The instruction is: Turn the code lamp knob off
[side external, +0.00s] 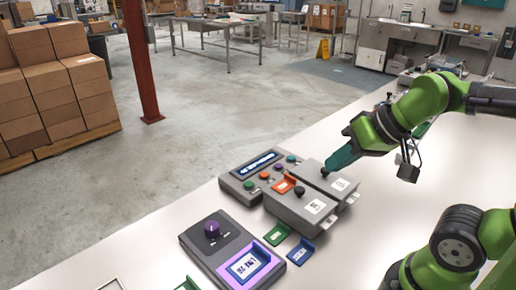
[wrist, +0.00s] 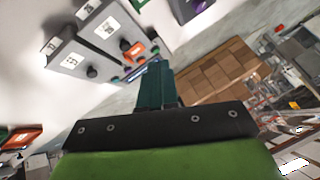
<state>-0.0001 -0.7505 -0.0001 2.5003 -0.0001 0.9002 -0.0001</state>
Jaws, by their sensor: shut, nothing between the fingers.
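Two grey switch boxes stand side by side on the white table, the near one (side external: 297,207) and the far one (side external: 335,183). Each has a black knob: the near knob (side external: 299,190) and the far knob (side external: 324,171). The boxes also show upper left in the wrist view, with one knob (wrist: 92,72) and another (wrist: 125,45). Their white labels are too small to read, so I cannot tell which is the code lamp knob. My gripper (side external: 328,168) has teal fingers, shut and empty, with its tips at or just above the far knob. Contact is unclear.
A grey panel (side external: 234,184) with coloured buttons and a display lies left of the boxes. A dark box with a purple knob (side external: 212,229) is nearer the camera. Orange, green and blue card holders lie around the boxes.

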